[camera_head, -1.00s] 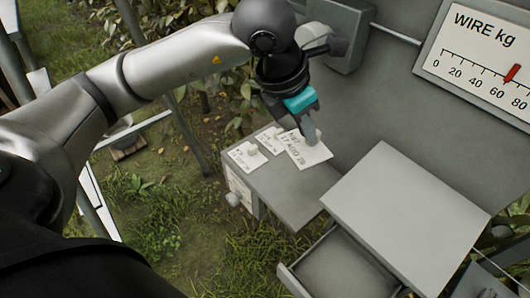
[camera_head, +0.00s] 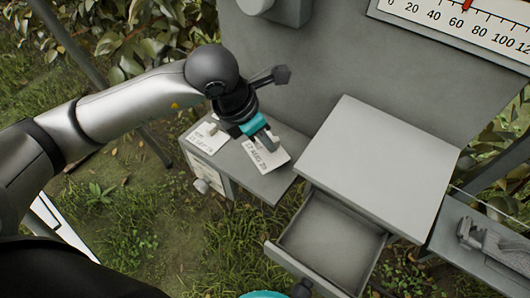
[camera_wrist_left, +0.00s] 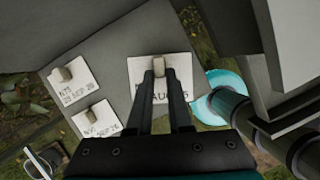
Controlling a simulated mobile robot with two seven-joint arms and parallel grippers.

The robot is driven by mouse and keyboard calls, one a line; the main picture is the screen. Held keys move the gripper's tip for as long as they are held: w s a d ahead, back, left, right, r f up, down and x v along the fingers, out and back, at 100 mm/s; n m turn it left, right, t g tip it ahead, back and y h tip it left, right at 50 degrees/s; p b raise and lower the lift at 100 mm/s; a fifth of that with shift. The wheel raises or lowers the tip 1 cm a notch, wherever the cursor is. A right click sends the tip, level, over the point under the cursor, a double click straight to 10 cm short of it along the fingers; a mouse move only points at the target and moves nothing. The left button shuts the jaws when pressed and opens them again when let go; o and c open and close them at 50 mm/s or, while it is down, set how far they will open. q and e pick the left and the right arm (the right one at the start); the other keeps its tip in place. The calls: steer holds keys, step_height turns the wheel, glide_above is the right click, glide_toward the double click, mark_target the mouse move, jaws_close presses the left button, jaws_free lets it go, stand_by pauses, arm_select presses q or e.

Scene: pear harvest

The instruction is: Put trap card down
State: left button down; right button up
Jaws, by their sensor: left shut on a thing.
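The trap card (camera_head: 270,160) is a white card with dark lettering and a small grey knob. It is over the small grey side shelf (camera_head: 268,189); I cannot tell whether it lies flat on it or just above. My left gripper (camera_head: 266,142) is shut on the card's knob. In the left wrist view the fingers (camera_wrist_left: 164,80) reach the knob and cover part of the lettering on the card (camera_wrist_left: 142,72). Two other cards with knobs lie to the left in that view, one upper (camera_wrist_left: 72,88) and one lower (camera_wrist_left: 98,122). My right gripper's fingers are not visible.
An open, empty-looking drawer (camera_head: 330,245) juts out below a grey box top (camera_head: 375,165), right of the shelf. A grey panel stands behind, with a scale dial (camera_head: 460,25). A metal tool (camera_head: 480,235) lies on a ledge at right.

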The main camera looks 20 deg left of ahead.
mark_target(264, 152)
arm_select(q)
steer(key=shift+f+b, duration=0.3)
steer(key=shift+f, duration=2.15)
steer(key=shift+f, duration=0.1)
steer(key=c, duration=0.8)
jaws_free()
steer(key=shift+c, duration=0.2)
steer(key=shift+r, duration=0.2)
steer(key=p+v, duration=0.1)
steer(key=v, duration=1.1)
